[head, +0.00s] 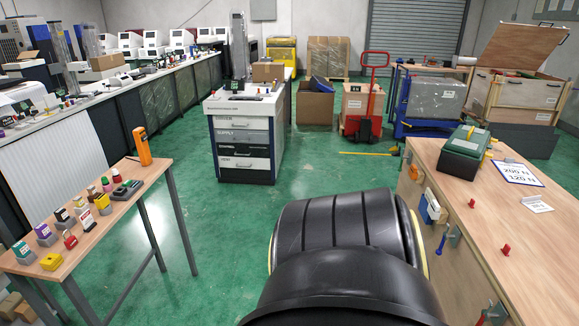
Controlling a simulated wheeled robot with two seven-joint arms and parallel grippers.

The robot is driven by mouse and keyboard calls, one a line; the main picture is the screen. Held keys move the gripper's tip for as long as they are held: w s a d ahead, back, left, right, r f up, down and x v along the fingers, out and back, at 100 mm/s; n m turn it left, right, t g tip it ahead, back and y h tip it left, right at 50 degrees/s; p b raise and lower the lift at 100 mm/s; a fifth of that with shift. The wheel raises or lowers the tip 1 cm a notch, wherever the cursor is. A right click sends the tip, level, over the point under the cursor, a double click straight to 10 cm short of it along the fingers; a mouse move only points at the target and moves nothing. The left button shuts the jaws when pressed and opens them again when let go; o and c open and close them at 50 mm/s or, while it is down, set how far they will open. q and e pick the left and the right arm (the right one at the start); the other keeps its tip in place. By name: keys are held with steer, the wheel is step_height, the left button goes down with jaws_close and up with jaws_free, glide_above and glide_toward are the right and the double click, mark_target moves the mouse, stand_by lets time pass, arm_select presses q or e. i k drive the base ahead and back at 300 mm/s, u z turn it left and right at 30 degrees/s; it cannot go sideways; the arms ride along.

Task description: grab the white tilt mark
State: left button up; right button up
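I cannot single out the white tilt mark for certain. A small white upright piece with a reddish lower part (102,203) stands among the small coloured items on the left wooden table (110,222). A small white card (537,204) lies on the right wooden bench (520,240), below a larger white sign (517,173) reading 200 N and 120 N. A white and blue item (429,207) is at that bench's left edge. Neither of my grippers shows in the head view. A large black rounded body fills the bottom middle and hides the floor there.
An orange handheld device (142,146) stands at the left table's far edge. A green and black case (463,152) sits on the right bench. A supply cabinet (244,135) and a red pallet jack (364,105) stand beyond. Green floor is clear between table and cabinet.

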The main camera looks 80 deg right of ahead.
mark_target(435, 205)
steer(key=z, duration=2.45)
steer(key=i, duration=0.5)
steer(key=z, duration=1.4)
